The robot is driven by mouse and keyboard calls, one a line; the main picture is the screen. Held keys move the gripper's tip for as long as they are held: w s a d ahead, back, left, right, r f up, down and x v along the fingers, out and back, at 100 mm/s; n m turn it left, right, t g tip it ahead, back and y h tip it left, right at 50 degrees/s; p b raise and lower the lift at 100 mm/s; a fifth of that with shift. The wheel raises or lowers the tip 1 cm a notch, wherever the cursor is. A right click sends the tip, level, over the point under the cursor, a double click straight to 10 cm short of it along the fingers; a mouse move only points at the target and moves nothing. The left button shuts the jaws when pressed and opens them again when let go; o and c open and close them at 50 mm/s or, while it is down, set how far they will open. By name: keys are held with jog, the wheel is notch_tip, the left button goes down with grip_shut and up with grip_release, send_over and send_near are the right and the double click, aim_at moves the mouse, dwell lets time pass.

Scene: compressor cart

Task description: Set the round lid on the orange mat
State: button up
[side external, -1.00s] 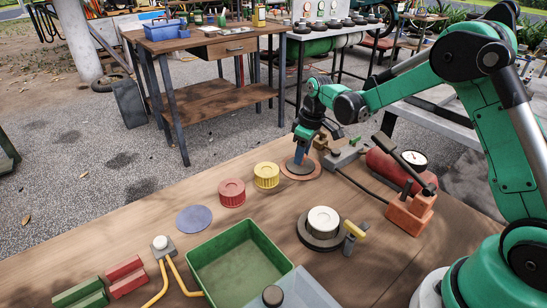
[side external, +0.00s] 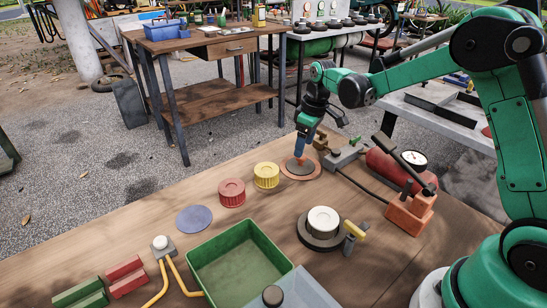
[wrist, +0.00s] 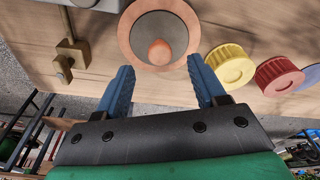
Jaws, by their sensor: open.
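The round lid (side external: 301,168) is a grey disc with an orange knob. It lies flat on the orange mat (side external: 316,172), a thin copper-orange disc near the table's far edge. In the wrist view the lid (wrist: 160,28) sits roughly centred, with the mat (wrist: 130,40) showing as a ring around it. My gripper (side external: 299,151) is just above the lid. The wrist view shows its blue fingers (wrist: 160,78) spread wide with nothing between them, and the knob clear in front of them.
Yellow (side external: 266,176) and red (side external: 232,193) ribbed caps and a blue disc (side external: 194,219) lie to the left. A grey clamp block (side external: 345,156) and a red tank with a gauge (side external: 385,165) stand close on the right. A green tray (side external: 225,275) is at the front.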

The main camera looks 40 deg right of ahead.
aim_at(308, 167)
notch_tip(308, 167, up, 9)
jog(key=s, duration=0.1)
jog(key=s+a+m+t, duration=0.4)
jog(key=s+a, duration=0.3)
jog(key=s, duration=0.7)
jog(key=shift+a+f+m+t+h, duration=0.15)
jog(key=shift+m+t+h, duration=0.15)
jog(key=shift+t, duration=0.5)
